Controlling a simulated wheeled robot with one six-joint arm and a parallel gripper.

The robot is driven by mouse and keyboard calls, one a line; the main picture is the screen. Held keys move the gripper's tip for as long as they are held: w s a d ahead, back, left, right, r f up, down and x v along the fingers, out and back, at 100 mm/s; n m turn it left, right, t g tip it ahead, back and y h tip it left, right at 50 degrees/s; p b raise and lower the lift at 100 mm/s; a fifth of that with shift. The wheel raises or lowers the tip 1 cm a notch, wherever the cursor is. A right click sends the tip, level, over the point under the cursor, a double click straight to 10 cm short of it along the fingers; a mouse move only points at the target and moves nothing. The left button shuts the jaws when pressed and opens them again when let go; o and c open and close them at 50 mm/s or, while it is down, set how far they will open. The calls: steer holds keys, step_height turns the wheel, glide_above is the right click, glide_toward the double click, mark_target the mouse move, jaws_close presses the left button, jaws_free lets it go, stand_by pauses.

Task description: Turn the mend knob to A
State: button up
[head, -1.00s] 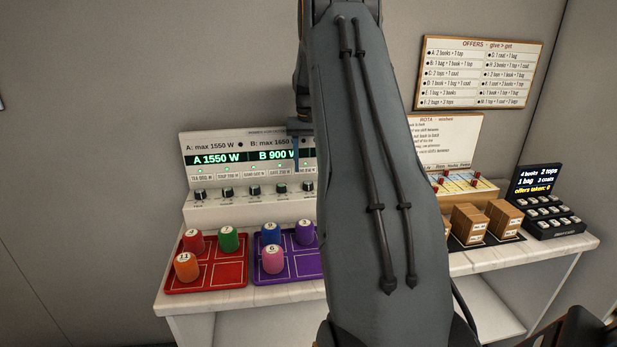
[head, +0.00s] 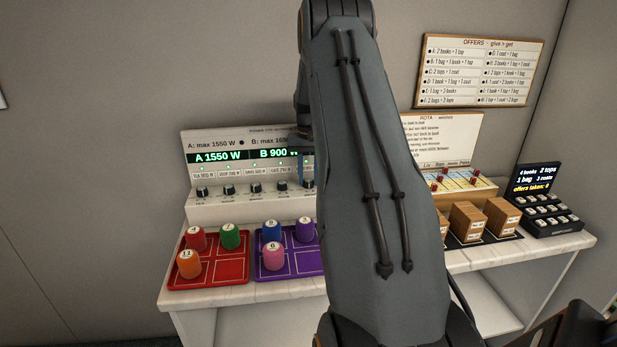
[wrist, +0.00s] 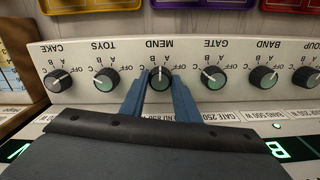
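The mend knob (wrist: 160,78) is a dark round knob with a pale face on a white panel (wrist: 237,98). The wrist view shows the panel upside down. Labels C, B, A and OFF ring the knob; its pointer is too small to read surely. My gripper (wrist: 160,80) has its two blue fingers apart, one on each side of the mend knob. I cannot tell whether they touch it. In the head view my gripper (head: 307,172) is at the right end of the visible knob row, and my arm hides the panel's right part.
The toys knob (wrist: 106,79) and gate knob (wrist: 213,78) flank the mend knob. In the head view, a red tray (head: 208,284) and a purple tray (head: 307,266) with numbered pegs stand below the panel. Wooden blocks (head: 468,221) and a keypad (head: 545,205) are to the right.

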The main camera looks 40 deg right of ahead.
mark_target(308, 180)
steer(key=shift+m+b, duration=0.7)
steer(key=shift+m, duration=1.1)
steer(key=o, duration=1)
steer(key=shift+o, duration=0.2)
steer(key=shift+r+b, duration=1)
steer(key=shift+r, duration=2.95)
